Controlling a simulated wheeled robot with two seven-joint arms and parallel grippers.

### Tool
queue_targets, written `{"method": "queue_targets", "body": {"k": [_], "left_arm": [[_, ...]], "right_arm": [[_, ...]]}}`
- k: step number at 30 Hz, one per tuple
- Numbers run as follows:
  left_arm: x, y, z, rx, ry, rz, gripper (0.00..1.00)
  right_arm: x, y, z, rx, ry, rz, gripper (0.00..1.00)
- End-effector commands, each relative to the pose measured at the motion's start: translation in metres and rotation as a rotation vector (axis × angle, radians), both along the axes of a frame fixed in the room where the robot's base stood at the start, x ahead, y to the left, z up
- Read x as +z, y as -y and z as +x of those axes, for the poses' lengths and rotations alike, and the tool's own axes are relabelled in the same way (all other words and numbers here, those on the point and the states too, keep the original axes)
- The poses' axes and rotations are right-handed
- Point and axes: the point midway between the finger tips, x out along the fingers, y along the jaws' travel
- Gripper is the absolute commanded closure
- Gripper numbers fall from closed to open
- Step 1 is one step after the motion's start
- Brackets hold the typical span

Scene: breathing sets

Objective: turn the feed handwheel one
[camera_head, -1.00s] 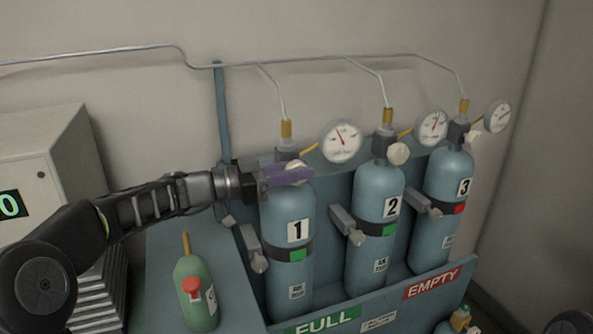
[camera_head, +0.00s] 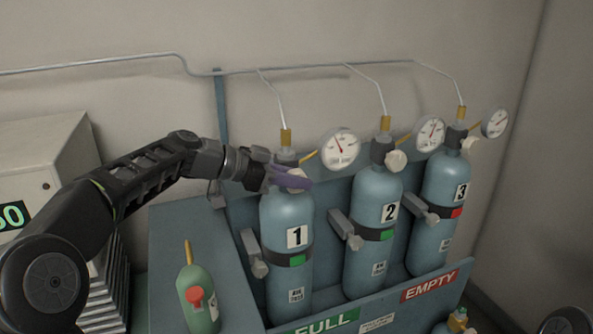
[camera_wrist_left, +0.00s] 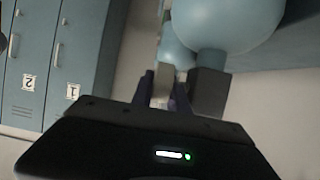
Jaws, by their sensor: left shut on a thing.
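Cylinder 1 (camera_head: 287,217) is a blue bottle marked "1", upright at the left of the rack. Its pale feed handwheel (camera_head: 297,174) sits at the valve on top, partly covered by my fingers. My left gripper (camera_head: 289,180), with purple fingers, reaches it from the left and is shut on it. In the left wrist view, a pale piece of the handwheel (camera_wrist_left: 163,88) shows between the two fingers (camera_wrist_left: 163,97), beside a dark valve block (camera_wrist_left: 209,91). A white gauge (camera_head: 340,148) stands right of the valve. My right gripper is not in view.
Cylinder 2 (camera_head: 373,222) and cylinder 3 (camera_head: 444,205) stand to the right, each with its own knob and gauge. Thin pipes (camera_head: 330,69) run above along the wall. A small green bottle (camera_head: 199,297) stands at the front left, below my arm. Grey clamp levers stick out beside the cylinders.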

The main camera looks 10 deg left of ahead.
Motion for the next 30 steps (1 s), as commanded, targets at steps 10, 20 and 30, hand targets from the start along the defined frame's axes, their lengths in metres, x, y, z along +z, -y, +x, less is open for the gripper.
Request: {"method": "queue_targets", "body": {"k": [10,20,30], "left_arm": [[0.003,0.0,0.001,0.003,-0.095,0.143,1.0],[0.0,0.0,0.001,0.003,-0.109,0.164,1.0],[0.0,0.0,0.001,0.002,-0.109,0.163,0.71]], "right_arm": [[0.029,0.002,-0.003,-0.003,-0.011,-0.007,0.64],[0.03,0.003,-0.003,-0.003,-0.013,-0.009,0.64],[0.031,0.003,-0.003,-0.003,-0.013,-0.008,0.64]]}}
